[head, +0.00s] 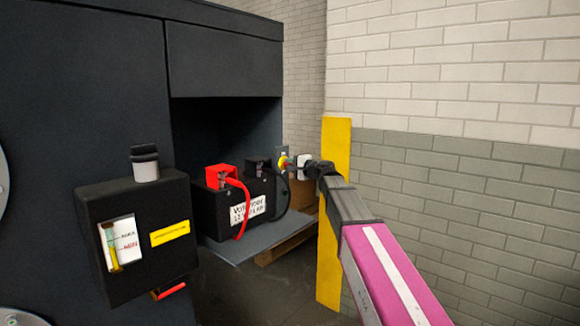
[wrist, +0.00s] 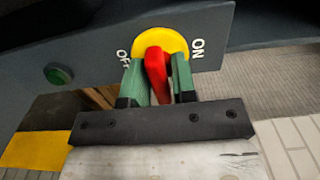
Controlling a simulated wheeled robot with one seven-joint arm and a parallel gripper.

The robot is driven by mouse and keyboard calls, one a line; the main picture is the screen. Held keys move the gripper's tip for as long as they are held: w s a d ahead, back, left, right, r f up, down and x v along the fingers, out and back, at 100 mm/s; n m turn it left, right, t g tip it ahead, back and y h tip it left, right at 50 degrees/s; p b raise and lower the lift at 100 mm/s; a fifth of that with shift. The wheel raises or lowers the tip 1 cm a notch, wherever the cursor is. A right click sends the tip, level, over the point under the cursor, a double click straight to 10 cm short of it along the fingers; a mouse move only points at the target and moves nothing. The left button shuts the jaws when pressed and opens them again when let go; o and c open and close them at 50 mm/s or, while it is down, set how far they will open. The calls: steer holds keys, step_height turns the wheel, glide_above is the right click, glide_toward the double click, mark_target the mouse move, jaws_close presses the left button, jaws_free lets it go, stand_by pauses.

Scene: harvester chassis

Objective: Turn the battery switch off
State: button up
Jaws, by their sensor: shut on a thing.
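The battery switch has a yellow round plate (wrist: 176,38) and a red handle (wrist: 156,64), on a dark panel. In the wrist view, OFF is printed left of the plate and ON right of it. The handle lies between my gripper's two green fingers (wrist: 157,84), which are shut on it. Its lower part runs down between them, and I cannot tell whether it is at OFF or ON. In the head view the switch (head: 283,161) is small and partly covered by my gripper (head: 289,163), which reaches it from the right.
A black battery (head: 218,219) with a red terminal cover and red cable sits on a shelf left of the switch. A black box (head: 134,243) with a level gauge sticks out nearer left. A yellow post (head: 329,268) stands before the brick wall, close to my arm.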

steer(key=o, duration=0.7)
steer(key=v, duration=1.1)
steer(key=shift+a, duration=0.1)
